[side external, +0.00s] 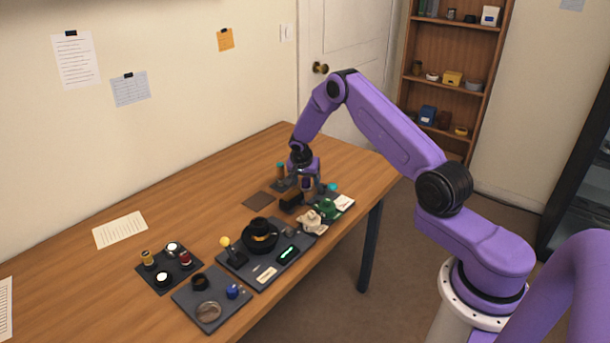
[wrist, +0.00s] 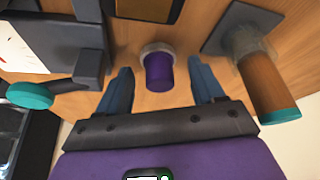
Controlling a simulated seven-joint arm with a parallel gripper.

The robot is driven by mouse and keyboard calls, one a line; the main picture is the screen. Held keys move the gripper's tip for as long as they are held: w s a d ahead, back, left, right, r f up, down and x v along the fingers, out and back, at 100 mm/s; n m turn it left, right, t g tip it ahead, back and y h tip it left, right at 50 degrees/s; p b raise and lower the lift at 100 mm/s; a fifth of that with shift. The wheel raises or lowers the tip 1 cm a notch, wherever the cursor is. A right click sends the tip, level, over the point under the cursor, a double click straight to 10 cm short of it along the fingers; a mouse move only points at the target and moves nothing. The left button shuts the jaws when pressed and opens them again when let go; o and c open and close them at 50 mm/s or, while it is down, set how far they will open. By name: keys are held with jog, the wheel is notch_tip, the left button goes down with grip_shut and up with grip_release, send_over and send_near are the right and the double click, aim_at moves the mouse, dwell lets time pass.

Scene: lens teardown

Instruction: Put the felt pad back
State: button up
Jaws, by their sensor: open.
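A short purple cylinder with a pale grey rim (wrist: 158,72) stands between my fingers in the wrist view, with wood visible on both sides of it. I cannot tell whether it carries the felt pad; nothing in view is clearly a felt pad. My gripper (wrist: 160,80) is open around the cylinder, with a gap to each finger. In the side view my gripper (side external: 307,190) points down at the far end of the table and hides most of what is beneath it. A thin brown square (side external: 259,200) lies flat on the table nearby.
A wooden post with a teal end (wrist: 268,85) stands close on the right in the wrist view. A dark fixture with a teal knob (wrist: 30,95) is on the left. Dark trays with several lens parts (side external: 228,257) line the front edge. The table's back is mostly clear.

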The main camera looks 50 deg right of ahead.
jog(key=v, duration=1.2)
jog(key=s+a+r+n+y, duration=0.1)
jog(key=s+a+r+n, duration=0.25)
jog(key=a, duration=0.35)
jog(key=s+a+r+n+y, duration=0.1)
jog(key=s+a+r+n, duration=0.3)
jog(key=a, duration=0.3)
jog(key=s+a+r+n, duration=0.2)
jog(key=s+a+n, duration=0.25)
jog(key=a, duration=0.25)
jog(key=s+a+r+n+y, duration=0.1)
jog(key=s+n, duration=0.6)
jog(key=s, duration=0.7)
jog(key=s+a+r+n+g+y, duration=0.1)
jog(key=s+n, duration=0.6)
jog(key=s, duration=0.8)
jog(key=shift+a+r+g+y, duration=0.3)
jog(key=shift+a+r, duration=0.05)
jog(key=shift+r, duration=0.05)
